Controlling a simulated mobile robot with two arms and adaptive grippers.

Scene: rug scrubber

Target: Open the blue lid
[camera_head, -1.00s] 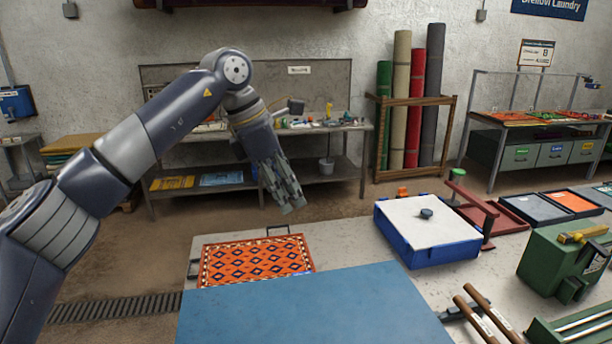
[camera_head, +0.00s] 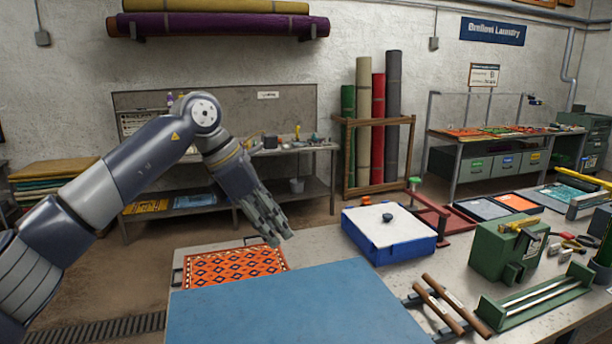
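A large flat blue panel (camera_head: 290,308) lies in the foreground, its near part cut off by the frame's bottom edge. It covers the near part of an orange patterned rug (camera_head: 230,268). A blue box (camera_head: 388,248) with a white top and a dark knob stands to the right on the table. I cannot tell for sure which of the two the blue lid is. My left gripper (camera_head: 274,238) points down over the rug's far right corner, beyond the panel and apart from it. It appears empty; its finger gap is not clear. My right gripper is not in view.
A green block-shaped machine (camera_head: 507,249) stands on the table (camera_head: 455,265) at right. Two wooden-handled rods (camera_head: 440,308) lie beside the panel's right edge, near a green rack (camera_head: 535,303). A red frame (camera_head: 432,207) stands behind the blue box. Bare table lies between panel and box.

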